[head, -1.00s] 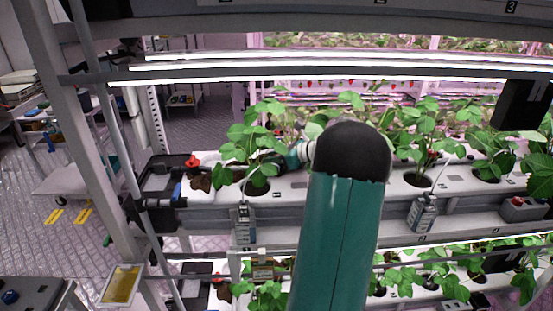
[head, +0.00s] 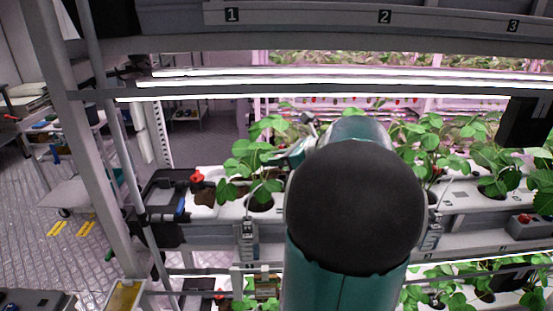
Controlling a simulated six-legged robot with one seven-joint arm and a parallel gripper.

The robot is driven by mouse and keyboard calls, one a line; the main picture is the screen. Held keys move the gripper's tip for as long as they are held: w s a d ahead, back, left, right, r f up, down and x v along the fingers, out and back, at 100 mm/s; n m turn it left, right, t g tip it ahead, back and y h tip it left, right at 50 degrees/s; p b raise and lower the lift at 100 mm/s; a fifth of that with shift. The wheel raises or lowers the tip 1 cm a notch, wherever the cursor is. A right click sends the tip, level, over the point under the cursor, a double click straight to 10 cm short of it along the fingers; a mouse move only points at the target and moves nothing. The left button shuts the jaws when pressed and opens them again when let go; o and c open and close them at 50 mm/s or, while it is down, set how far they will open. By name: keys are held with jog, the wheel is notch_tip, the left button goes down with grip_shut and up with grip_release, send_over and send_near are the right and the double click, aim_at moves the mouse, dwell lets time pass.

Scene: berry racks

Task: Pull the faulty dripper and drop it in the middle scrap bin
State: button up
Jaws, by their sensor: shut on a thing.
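My gripper (head: 288,155) shows only in part, beside the leafy plant (head: 256,160) at the left end of the upper growing channel. My own arm and the leaves cover most of it. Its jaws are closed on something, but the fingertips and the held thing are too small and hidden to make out. I cannot pick out the faulty dripper. No scrap bin can be told for certain in this view.
The upper channel (head: 230,213) carries several plants in round holes. A dark tray (head: 165,190) and a red-topped fitting (head: 197,177) stand at its left end. Bright lamp bars (head: 330,90) run above, under a beam numbered 1 to 3.

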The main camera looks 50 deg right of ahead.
jog(key=r, duration=0.1)
jog(key=s+a+r, duration=0.1)
jog(key=a+r, duration=0.1)
jog(key=r, duration=0.1)
jog(key=shift+s, duration=0.15)
dwell(0.4)
jog(key=shift+d, duration=0.1)
dwell(0.4)
